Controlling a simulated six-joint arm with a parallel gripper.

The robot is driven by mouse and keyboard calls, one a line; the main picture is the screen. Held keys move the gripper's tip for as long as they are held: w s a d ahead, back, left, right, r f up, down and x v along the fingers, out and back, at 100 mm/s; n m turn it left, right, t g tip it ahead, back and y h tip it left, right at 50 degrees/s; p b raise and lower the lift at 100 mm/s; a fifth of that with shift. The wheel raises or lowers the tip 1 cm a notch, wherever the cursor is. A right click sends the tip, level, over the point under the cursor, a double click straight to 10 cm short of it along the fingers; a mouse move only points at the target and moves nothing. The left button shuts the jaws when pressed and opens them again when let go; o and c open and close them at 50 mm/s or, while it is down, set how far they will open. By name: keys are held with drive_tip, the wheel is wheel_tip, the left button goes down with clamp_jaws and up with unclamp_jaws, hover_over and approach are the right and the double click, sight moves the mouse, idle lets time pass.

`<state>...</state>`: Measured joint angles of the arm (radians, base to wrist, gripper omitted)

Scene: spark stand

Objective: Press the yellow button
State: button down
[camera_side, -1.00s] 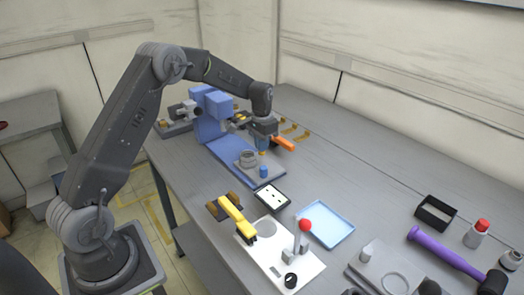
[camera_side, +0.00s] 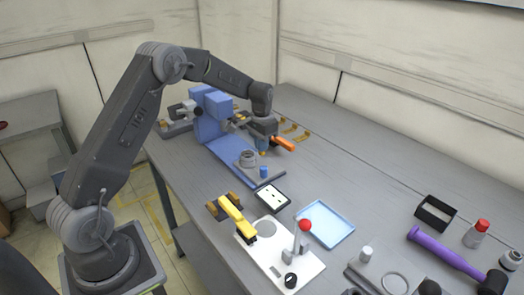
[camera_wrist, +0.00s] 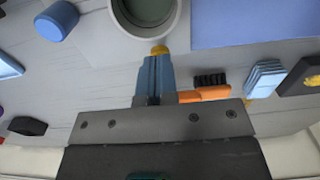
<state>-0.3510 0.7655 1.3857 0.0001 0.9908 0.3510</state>
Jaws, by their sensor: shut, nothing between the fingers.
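A small yellow piece (camera_wrist: 159,50), likely the yellow button, shows right at the tips of my gripper (camera_wrist: 157,62) in the wrist view. My gripper's blue fingers are together with nothing between them. In the side view, my gripper (camera_side: 263,148) is over the back right part of the blue stand's base, with a spot of yellow (camera_side: 263,154) just under the tips. I cannot tell whether the tips touch it. The blue stand (camera_side: 208,128) rises left of my gripper. A grey round cup (camera_side: 248,158) is close beside the tips; it also shows in the wrist view (camera_wrist: 114,12).
A blue cylinder (camera_side: 263,171) stands at the base's front edge. An orange-handled tool (camera_side: 284,144) lies right of my gripper. A yellow lever (camera_side: 236,215), a red-knobbed lever (camera_side: 305,226), a light blue tray (camera_side: 327,223) and a purple hammer (camera_side: 445,251) are nearer the camera.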

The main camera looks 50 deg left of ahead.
drive_tip(key=shift+r, duration=0.1)
idle(0.3)
drive_tip(key=shift+r, duration=3.5)
drive_tip(key=s+d+r+t, duration=0.3)
drive_tip(key=s+d+r, duration=0.9)
drive_tip(key=s+r, duration=0.1)
drive_tip(key=s+d+f+t, duration=0.1)
drive_tip(key=s+d, duration=0.2)
drive_tip(key=s, duration=0.6)
drive_tip(key=s+d+t, duration=0.1)
drive_tip(key=s+d, duration=0.2)
drive_tip(key=s, duration=0.5)
drive_tip(key=shift+s+d+f+t, duration=0.2)
drive_tip(key=shift+s+f+t, duration=0.1)
drive_tip(key=shift+s+f, duration=0.05)
